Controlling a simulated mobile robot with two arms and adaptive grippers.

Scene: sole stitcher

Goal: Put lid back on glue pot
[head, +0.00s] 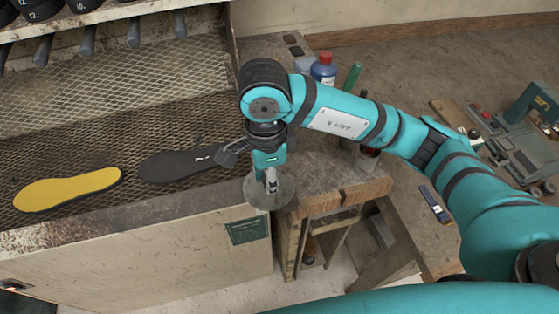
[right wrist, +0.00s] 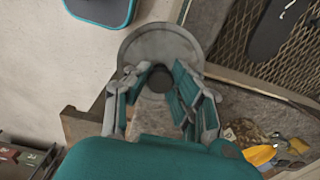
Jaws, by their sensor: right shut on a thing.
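My right gripper (head: 271,184) points down at the front edge of the bench and is shut on the knob of a round grey lid (head: 289,190). In the right wrist view the lid (right wrist: 150,42) lies beyond the fingers (right wrist: 160,77), with its dark knob (right wrist: 161,80) between them. The lid appears held above the bench's front corner, partly out over the edge. I cannot make out the glue pot; the arm or lid may hide it. My left gripper is out of view.
A yellow sole (head: 66,189) and a dark sole (head: 182,163) lie on the mesh shelf to the left. A blue bottle with a red cap (head: 323,69) and a green bottle (head: 351,77) stand behind my arm. A green machine (head: 527,108) is far right.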

